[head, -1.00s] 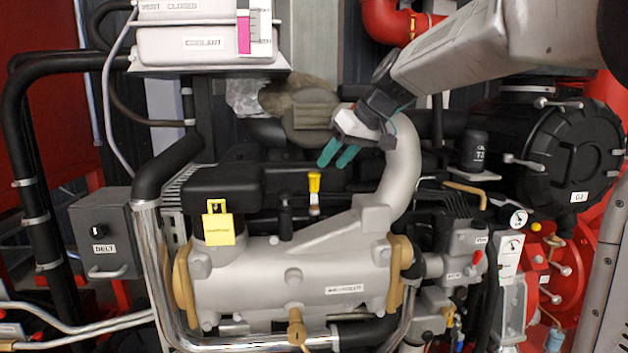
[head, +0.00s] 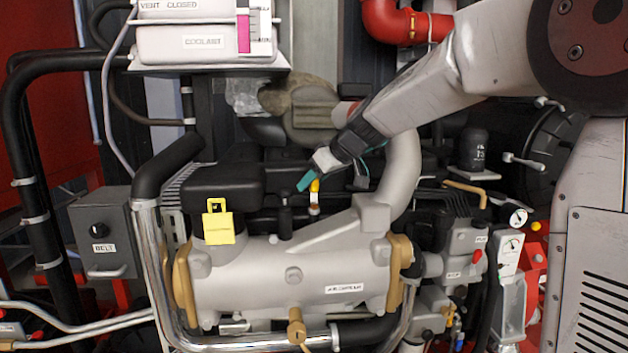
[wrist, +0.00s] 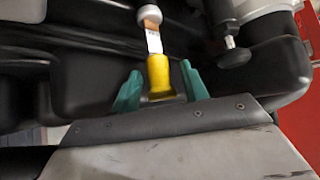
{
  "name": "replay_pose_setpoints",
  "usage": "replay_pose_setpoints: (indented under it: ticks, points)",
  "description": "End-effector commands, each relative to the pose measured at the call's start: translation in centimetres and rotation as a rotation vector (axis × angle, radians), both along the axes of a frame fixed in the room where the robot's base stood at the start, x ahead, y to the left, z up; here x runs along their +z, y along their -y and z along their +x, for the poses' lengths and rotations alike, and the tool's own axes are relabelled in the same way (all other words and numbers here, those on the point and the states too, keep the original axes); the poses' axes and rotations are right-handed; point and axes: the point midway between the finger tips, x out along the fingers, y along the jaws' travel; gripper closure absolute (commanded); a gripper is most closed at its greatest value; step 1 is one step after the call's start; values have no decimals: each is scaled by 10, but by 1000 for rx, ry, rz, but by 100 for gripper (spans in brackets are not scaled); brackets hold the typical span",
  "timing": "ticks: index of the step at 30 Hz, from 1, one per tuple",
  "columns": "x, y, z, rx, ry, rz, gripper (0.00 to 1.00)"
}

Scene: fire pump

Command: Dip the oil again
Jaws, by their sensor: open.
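The dipstick has a yellow handle (head: 315,187) and stands in its tube near the middle of the engine in the head view. In the wrist view the yellow handle (wrist: 158,75) sits between the two teal fingers of my gripper (wrist: 160,92). The fingers are open, with a gap on both sides of the handle. In the head view my gripper (head: 332,181) is at the handle, and the handle covers part of it. A pale strip with an orange-brown part (wrist: 153,33) shows beyond the handle, leading to a round white fitting (wrist: 149,14).
A yellow tag (head: 218,222) hangs on the filler cap to the left. A grey pipe (head: 402,175) rises close on the right. The coolant tank (head: 205,42) is at the upper left. A belt box (head: 104,238) stands at the far left.

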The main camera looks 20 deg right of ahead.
Motion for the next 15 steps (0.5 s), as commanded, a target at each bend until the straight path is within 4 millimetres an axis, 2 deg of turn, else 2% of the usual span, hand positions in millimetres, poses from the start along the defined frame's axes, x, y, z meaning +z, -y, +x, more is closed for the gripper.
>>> replay_pose_setpoints:
  ticks: [6, 8, 11, 15]
  points:
    - [0, 0, 0, 0, 0, 0, 56]
    - [0, 0, 0, 0, 0, 0, 70]
    - [0, 0, 0, 0, 0, 0, 98]
    - [-3, 0, 0, 0, -1, -1, 100]
